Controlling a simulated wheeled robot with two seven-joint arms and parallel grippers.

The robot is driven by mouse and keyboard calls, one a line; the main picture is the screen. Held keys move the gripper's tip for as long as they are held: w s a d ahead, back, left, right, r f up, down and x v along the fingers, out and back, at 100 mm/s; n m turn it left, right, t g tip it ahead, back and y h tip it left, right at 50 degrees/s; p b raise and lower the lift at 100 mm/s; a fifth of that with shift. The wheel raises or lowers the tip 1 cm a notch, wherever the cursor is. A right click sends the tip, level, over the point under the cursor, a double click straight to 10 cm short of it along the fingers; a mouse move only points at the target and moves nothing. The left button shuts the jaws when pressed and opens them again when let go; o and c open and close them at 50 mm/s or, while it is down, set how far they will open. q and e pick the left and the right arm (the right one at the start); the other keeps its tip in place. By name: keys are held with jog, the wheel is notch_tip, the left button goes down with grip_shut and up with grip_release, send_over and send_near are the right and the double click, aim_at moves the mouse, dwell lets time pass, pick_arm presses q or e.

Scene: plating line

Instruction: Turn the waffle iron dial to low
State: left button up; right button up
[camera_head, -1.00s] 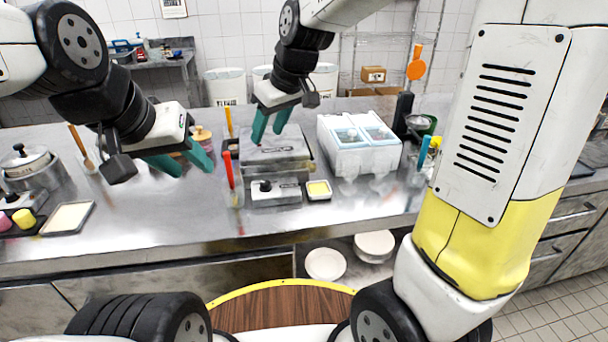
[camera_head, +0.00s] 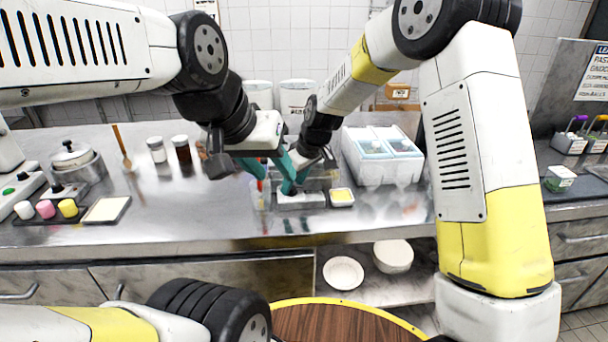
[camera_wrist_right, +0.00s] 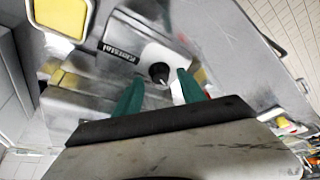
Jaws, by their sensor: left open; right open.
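The waffle iron (camera_head: 301,199) stands on the steel counter; the grippers hide much of its top in the head view. In the right wrist view its grey body (camera_wrist_right: 112,42) carries a label, and the black dial (camera_wrist_right: 158,72) sits on a white panel. My right gripper (camera_head: 293,184) is open at the iron's front. In the wrist view its teal fingertips (camera_wrist_right: 163,77) lie on either side of the dial; I cannot tell whether they touch it. My left gripper (camera_head: 269,170) is open and empty, close to the left side of the iron and the right gripper.
A small yellow-filled dish (camera_head: 342,197) stands just right of the iron. A white two-lidded container (camera_head: 383,172) is behind it to the right. A pot (camera_head: 72,157), jars (camera_head: 181,150) and a tray (camera_head: 106,209) stand left.

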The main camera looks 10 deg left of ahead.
jog(key=shift+w+a+f, duration=0.1)
jog(key=shift+a+f, duration=0.05)
jog(key=shift+f, duration=0.2)
grip_shut()
jog(key=shift+m, duration=0.4)
jog(key=m, duration=0.1)
jog(key=m+t+h, duration=0.1)
jog(key=m, duration=0.2)
jog(key=shift+s+a+m+t, duration=0.25)
jog(key=shift+a+m+t, duration=0.05)
jog(key=shift+m+t, duration=0.1)
jog(key=m+h, duration=0.1)
jog(key=m, duration=0.2)
jog(key=m+h, duration=0.1)
jog(key=m, duration=0.2)
jog(key=shift+a+t+h, duration=0.1)
jog(key=shift+t+h, duration=0.2)
